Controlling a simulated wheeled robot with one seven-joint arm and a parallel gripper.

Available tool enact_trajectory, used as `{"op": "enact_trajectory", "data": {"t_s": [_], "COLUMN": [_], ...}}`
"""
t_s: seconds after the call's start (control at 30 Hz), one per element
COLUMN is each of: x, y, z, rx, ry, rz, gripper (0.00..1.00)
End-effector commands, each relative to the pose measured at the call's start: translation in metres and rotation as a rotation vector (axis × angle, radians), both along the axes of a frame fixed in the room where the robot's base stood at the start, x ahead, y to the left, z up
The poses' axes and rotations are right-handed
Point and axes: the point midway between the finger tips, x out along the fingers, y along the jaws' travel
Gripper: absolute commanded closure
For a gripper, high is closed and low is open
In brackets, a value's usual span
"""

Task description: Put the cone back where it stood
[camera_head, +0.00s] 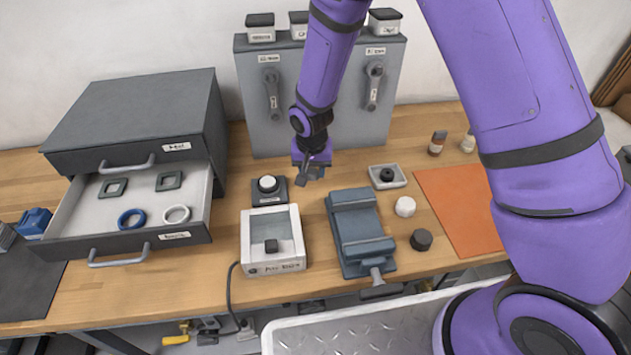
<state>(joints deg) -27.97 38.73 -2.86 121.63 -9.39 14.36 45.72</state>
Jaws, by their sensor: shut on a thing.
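My gripper (309,175) is above the back middle of the bench, in front of the grey panel and just right of a white round knob on a dark base. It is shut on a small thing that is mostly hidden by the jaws. I cannot make out its shape, so I cannot tell from this view whether it is the cone. No clear cone shape shows elsewhere on the bench. A white puck (405,206) and a black puck (421,240) stand right of the vise. A small dark ring-like part (387,175) lies in a pale tray (401,183).
The knob on its base (268,184) stands behind a white box-shaped device (276,262). The blue-grey vise (352,220) is right of that device. An open drawer (203,212) with rings and square frames is at left. An orange mat (460,215) is bare at right.

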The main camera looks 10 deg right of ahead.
Motion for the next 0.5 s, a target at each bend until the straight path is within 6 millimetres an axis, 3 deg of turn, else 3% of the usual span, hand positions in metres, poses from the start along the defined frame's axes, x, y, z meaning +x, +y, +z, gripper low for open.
{"op": "enact_trajectory", "data": {"t_s": [0.5], "x": [0.0], "y": [0.0], "z": [-0.048], "rx": [0.0], "ry": [-0.001], "rz": [0.0], "gripper": [0.87]}}
